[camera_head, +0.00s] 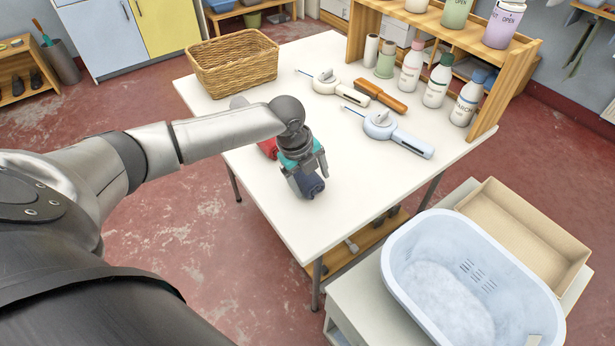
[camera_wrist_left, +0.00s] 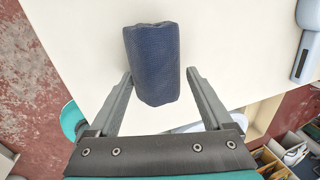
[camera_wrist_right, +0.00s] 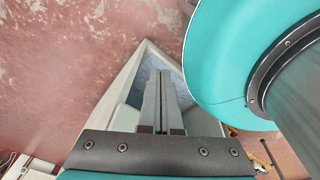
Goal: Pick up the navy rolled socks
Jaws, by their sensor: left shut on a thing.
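The navy rolled socks (camera_head: 309,186) are at the near part of the white table, partly hidden by my left gripper (camera_head: 308,178). In the left wrist view the navy roll (camera_wrist_left: 153,62) lies lengthwise between the two fingers (camera_wrist_left: 160,80), with its near end between the tips. My left gripper is shut on it. Whether the roll touches the tabletop is hard to tell. My right gripper (camera_wrist_right: 160,78) shows only in the right wrist view; its fingers are together and empty, above the floor and a pale container.
A red item (camera_head: 267,147) and a grey one lie partly behind my left arm. A wicker basket (camera_head: 232,62), several handled tools (camera_head: 398,133) and a wooden shelf with bottles (camera_head: 437,80) stand on the table. A pale blue laundry basket (camera_head: 400,262) and a cardboard box (camera_head: 528,228) are at lower right.

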